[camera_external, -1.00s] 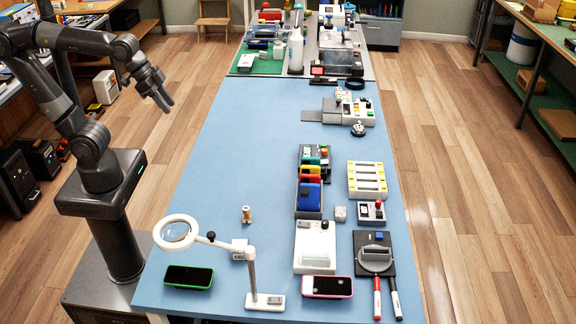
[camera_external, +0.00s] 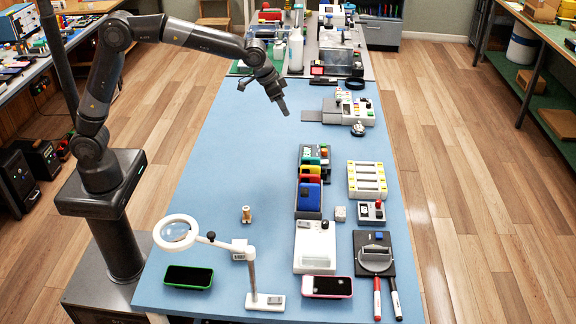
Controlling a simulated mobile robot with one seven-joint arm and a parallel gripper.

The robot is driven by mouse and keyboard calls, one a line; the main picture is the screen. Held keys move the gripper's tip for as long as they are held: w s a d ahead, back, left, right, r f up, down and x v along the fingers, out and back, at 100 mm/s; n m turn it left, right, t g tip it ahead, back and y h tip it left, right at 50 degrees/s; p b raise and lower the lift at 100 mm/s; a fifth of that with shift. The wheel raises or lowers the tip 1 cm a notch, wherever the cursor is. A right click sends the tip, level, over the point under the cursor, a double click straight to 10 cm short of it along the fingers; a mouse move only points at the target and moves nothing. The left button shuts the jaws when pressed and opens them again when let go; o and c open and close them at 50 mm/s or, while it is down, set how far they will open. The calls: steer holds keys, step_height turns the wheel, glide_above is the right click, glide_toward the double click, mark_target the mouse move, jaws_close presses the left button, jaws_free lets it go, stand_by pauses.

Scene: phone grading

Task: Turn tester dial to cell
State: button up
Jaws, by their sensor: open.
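My gripper (camera_external: 281,104) is in the air above the blue table (camera_external: 200,195), left of the grey device with coloured buttons (camera_external: 345,108). Its jaws are open and seem empty. I cannot tell for sure which device is the tester. No dial setting can be read at this size. My gripper is apart from both.
A magnifier lamp (camera_external: 253,272) stands in front. The left middle of the table is clear.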

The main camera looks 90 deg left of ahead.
steer(key=n, duration=0.1)
glide_toward(324, 149)
steer(key=shift+g, duration=0.3)
steer(key=x, duration=0.8)
steer(key=shift+w+d+f, duration=0.15)
steer(key=shift+w+f, duration=0.05)
steer(key=shift+w, duration=0.15)
steer(key=shift+c, duration=0.4)
jaws_close()
